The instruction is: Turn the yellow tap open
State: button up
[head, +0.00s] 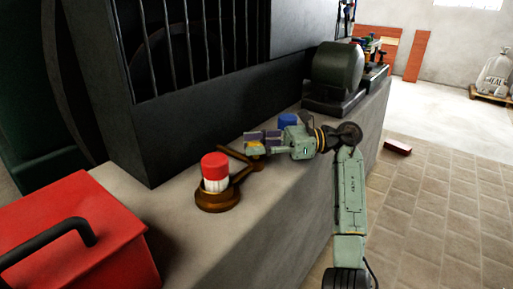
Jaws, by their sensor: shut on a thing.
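My gripper (252,150) is at the end of my green arm, low over the worktop. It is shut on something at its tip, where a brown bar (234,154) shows. A small yellow patch shows at the gripper's tip; I cannot tell whether it is the yellow tap or part of the gripper. No other yellow tap can be made out. The brown bar reaches left, close beside a red-topped white cylinder (215,170), which stands upright on a round brown base (217,199). Which part the gripper holds is too small to tell.
A red box (75,240) with a dark handle is at the front left. A dark barred machine (200,95) stands behind. A blue object (288,121) sits behind my arm, and a dark rounded machine (337,72) is farther back.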

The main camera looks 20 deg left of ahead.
jog(key=shift+s+a+f, duration=0.1)
jog(key=shift+s+a, duration=0.05)
jog(key=o, duration=1.1)
jog(key=shift+o, duration=0.2)
jog(key=v, duration=1.2)
